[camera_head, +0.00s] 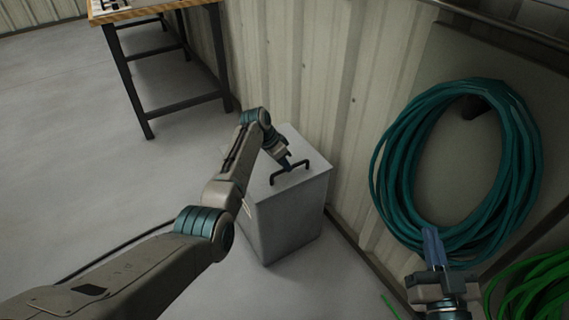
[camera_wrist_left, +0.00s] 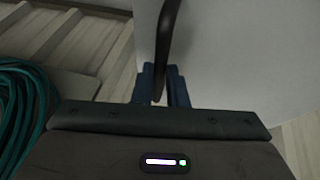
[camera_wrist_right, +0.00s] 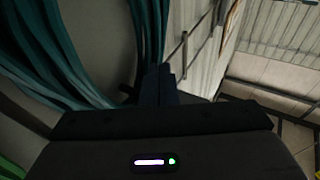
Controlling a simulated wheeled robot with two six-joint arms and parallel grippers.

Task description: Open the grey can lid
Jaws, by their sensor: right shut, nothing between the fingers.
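The grey can (camera_head: 283,222) is a box-shaped bin standing on the floor against the wall. Its flat lid (camera_head: 309,157) looks closed and carries a dark bar handle (camera_head: 291,174). My left gripper (camera_head: 287,167) is at the handle, pointing down from above. In the left wrist view the handle (camera_wrist_left: 169,45) runs down between the two blue fingers (camera_wrist_left: 163,88), which stand a little apart; whether they grip it is unclear. My right gripper (camera_head: 432,246) is shut and empty, in front of the teal hose at the right. Its closed fingers show in the right wrist view (camera_wrist_right: 158,85).
A coiled teal hose (camera_head: 386,168) hangs on the corrugated wall (camera_head: 305,70) right of the can. A green hose (camera_head: 535,285) lies at the lower right. A black-legged table (camera_head: 140,105) stands at the back left. The floor (camera_head: 60,150) at left is clear.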

